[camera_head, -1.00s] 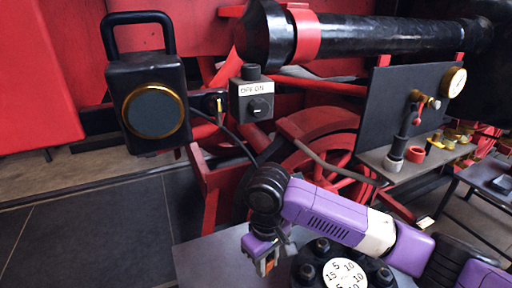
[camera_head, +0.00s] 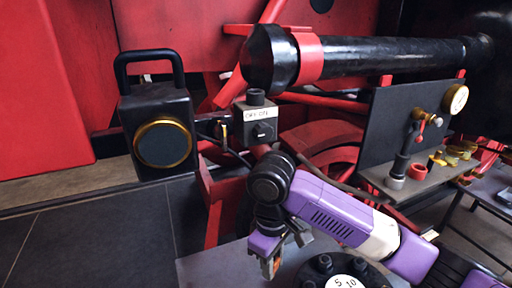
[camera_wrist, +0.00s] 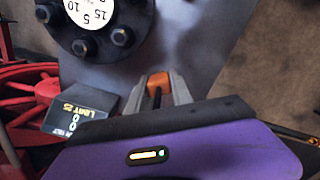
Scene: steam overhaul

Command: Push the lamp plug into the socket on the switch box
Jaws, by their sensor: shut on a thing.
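The black lamp (camera_head: 148,107) with a brass-rimmed lens stands at the left in the head view. The grey switch box (camera_head: 246,118) has an OFF ON label and a black knob. A dark fitting with a brass rim (camera_head: 222,133), perhaps the socket, shows at its left side. A dark cord (camera_head: 238,156) runs from beside the lamp down behind my arm. My gripper (camera_head: 271,265) is low, below the box and apart from it. It is shut on a small orange piece (camera_wrist: 158,84), clearest in the wrist view; I cannot tell whether this is the lamp plug.
A bolted round flange with a numbered white dial (camera_wrist: 88,9) is close to my gripper. A dark block with yellow lettering (camera_wrist: 79,115) lies beside it. A black pipe (camera_head: 390,54) crosses above. A gauge panel (camera_head: 400,115) stands at the right.

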